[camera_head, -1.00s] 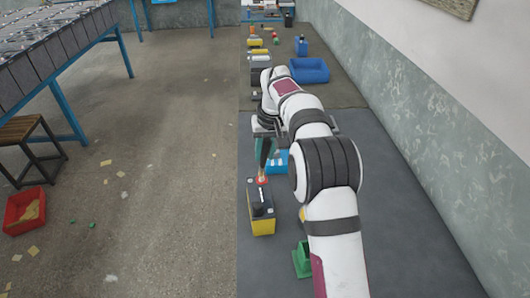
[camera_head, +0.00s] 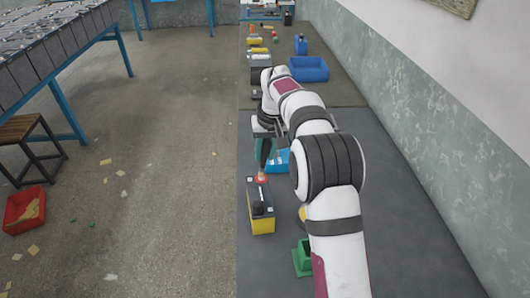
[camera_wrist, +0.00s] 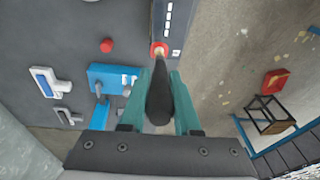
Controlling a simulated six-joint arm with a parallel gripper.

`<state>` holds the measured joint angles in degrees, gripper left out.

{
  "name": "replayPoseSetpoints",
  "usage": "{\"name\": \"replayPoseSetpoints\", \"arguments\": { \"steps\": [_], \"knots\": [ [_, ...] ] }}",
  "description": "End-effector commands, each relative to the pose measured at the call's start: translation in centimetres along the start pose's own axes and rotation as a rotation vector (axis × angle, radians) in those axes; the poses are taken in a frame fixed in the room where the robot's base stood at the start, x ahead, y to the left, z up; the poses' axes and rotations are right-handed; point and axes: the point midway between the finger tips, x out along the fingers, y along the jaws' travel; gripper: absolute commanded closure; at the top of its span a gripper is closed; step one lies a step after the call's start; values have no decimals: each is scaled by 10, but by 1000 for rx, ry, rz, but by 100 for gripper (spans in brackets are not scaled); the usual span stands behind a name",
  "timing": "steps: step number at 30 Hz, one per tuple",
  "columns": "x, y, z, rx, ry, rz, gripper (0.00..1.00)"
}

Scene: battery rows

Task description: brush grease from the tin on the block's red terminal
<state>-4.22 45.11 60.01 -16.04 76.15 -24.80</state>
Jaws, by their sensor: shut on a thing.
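The block (camera_head: 262,224) is a black and yellow battery standing on the grey mat left of my arm. Its red terminal (camera_head: 262,179) is on the far end of its top; it shows as a red ring in the wrist view (camera_wrist: 153,48). My gripper (camera_wrist: 159,110) has green fingers shut on the dark handle of a brush (camera_wrist: 159,92). The brush points down, its pale tip at the red terminal; I cannot tell whether it touches. My gripper also shows above the block in the head view (camera_head: 265,152). I cannot clearly pick out the tin.
A blue box (camera_head: 277,161) sits just beyond the block, partly behind my arm. A green holder (camera_head: 302,258) and a partly hidden yellow thing stand to the right. A blue bin (camera_head: 309,69) is farther back. The floor left of the mat is mostly open, with scattered scraps.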

Motion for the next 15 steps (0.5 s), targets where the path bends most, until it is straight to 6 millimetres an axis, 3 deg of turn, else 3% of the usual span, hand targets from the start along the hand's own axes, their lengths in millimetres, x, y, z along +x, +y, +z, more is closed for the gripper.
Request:
{"name": "replayPoseSetpoints", "arguments": {
  "steps": [15],
  "knots": [
    [2,0,-5,-1,-1,0,100]
  ]
}}
